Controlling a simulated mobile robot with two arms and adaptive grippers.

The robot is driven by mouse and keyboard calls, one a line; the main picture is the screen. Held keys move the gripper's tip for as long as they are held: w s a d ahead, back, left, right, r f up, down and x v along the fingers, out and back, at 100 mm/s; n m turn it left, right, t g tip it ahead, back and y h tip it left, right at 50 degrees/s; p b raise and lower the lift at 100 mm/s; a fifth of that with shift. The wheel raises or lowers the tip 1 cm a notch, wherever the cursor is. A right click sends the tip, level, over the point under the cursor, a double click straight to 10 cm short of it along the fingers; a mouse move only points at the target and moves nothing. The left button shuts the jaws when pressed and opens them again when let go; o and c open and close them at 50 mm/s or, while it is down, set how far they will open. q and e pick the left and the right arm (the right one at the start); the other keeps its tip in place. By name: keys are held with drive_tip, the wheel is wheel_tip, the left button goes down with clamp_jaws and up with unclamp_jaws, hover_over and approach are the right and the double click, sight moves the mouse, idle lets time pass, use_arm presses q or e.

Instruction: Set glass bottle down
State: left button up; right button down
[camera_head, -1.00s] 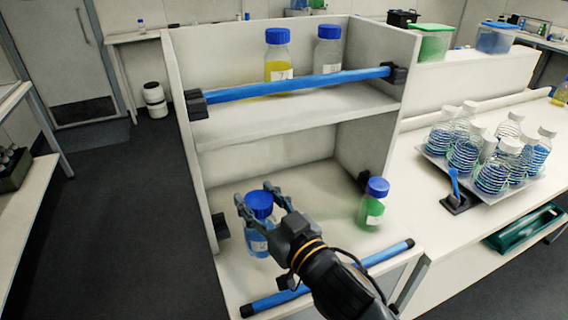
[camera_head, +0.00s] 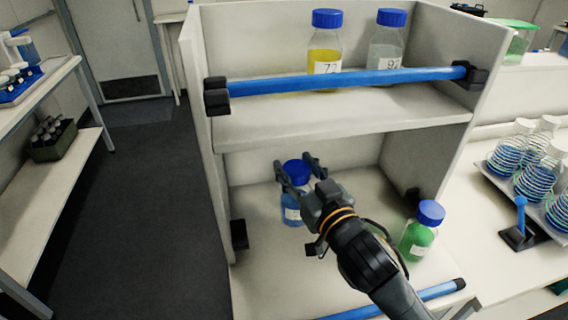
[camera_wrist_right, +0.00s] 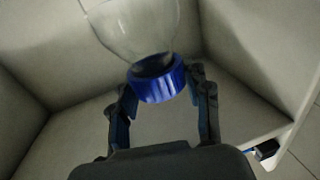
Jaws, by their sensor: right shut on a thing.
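A glass bottle with a blue cap and blue contents (camera_head: 293,212) is in the lower compartment of the white shelf unit, toward its left side. My right gripper (camera_head: 297,172) is shut on this bottle near its cap. In the right wrist view the blue cap (camera_wrist_right: 157,80) sits between the fingers of my right gripper (camera_wrist_right: 165,92), with the clear glass body beyond it. The bottle looks roughly upright in the head view. Whether its base touches the shelf floor I cannot tell. My left gripper is not in view.
A green bottle (camera_head: 418,236) stands to the right on the lower shelf. Yellow (camera_head: 325,50) and clear (camera_head: 386,46) bottles stand on the upper shelf behind a blue rail (camera_head: 350,80). Another blue rail (camera_head: 420,294) lies at the lower front. A tray of flasks (camera_head: 508,185) is at right.

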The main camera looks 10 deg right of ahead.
drive_tip(key=w+p, duration=0.3)
drive_tip(key=w, duration=0.9)
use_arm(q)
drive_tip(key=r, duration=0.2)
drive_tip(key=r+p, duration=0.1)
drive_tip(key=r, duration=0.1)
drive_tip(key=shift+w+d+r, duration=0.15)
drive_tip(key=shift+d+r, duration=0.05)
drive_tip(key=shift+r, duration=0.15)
use_arm(e)
wheel_tip(320, 180, down, 7)
drive_tip(key=shift+r, duration=0.2)
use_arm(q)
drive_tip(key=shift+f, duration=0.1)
use_arm(e)
drive_tip(key=shift+f, duration=0.1)
drive_tip(key=c, duration=0.6)
unclamp_jaws()
drive_tip(key=shift+f, duration=0.1)
drive_tip(key=shift+c, duration=0.2)
